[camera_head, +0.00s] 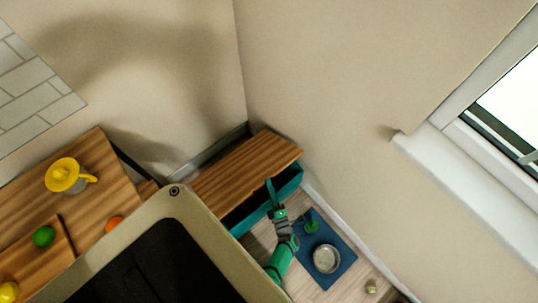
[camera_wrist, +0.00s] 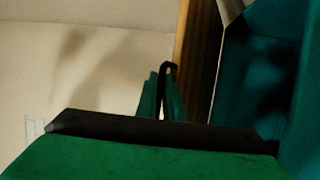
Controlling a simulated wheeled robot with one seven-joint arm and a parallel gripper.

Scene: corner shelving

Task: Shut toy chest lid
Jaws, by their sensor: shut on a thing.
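The toy chest (camera_head: 293,187) is a teal box in the room's corner. Its wooden lid (camera_head: 247,168) is raised, with a dark gap between it and the box. My gripper (camera_head: 271,190) is at the lid's front edge, over the opening. In the wrist view the gripper (camera_wrist: 158,95) is shut at a thin black hooked piece next to the lid's wooden edge (camera_wrist: 194,60). This piece seems to belong to the lid, but the exact contact is hard to see. The teal chest wall (camera_wrist: 262,80) fills the right of that view.
A blue mat (camera_head: 340,262) with a metal bowl (camera_head: 326,259) and a green object (camera_head: 311,226) lies right of my arm. A wooden surface at left bears a yellow juicer-like object (camera_head: 66,176) and fruit (camera_head: 43,236). Walls close in behind the chest; a window sill (camera_head: 465,185) is at right.

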